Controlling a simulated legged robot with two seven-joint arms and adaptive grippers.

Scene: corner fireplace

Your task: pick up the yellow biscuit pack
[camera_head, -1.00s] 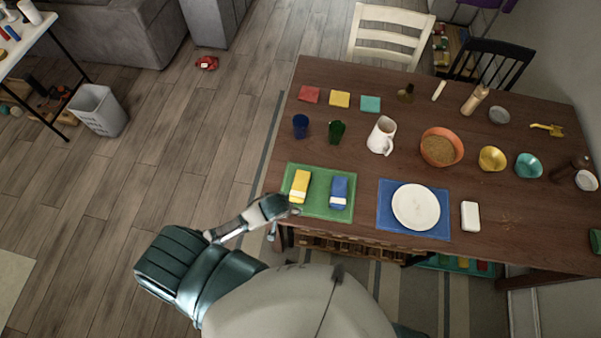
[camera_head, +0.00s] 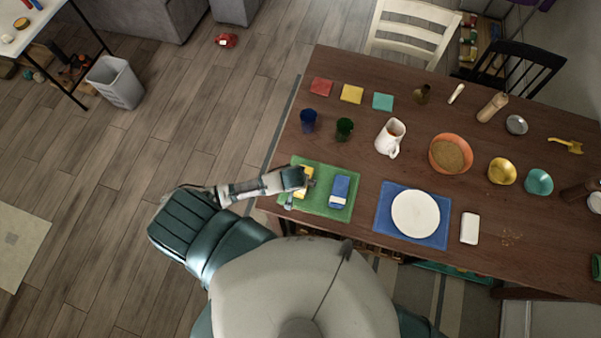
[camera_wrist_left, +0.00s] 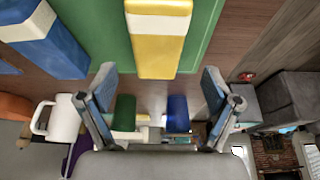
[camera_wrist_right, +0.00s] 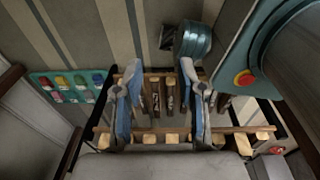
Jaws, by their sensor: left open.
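The yellow biscuit pack (camera_wrist_left: 158,45), yellow with a white band, lies on a green mat (camera_head: 322,206) at the table's near left. In the head view my left gripper (camera_head: 299,193) is over the pack (camera_head: 308,171) and hides part of it. In the left wrist view the pack lies between the lines of the two spread fingers (camera_wrist_left: 158,85), which hold nothing. A blue pack (camera_head: 340,190) lies on the mat to the right of the yellow one. My right gripper (camera_wrist_right: 160,85) is open and empty in its wrist view, which shows a wooden rack; it is not visible in the head view.
A white plate (camera_head: 416,213) on a blue mat (camera_head: 384,216) and a white block (camera_head: 469,228) lie to the right. A blue cup (camera_head: 308,121), a green cup (camera_head: 344,129) and a white jug (camera_head: 390,138) stand behind the green mat.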

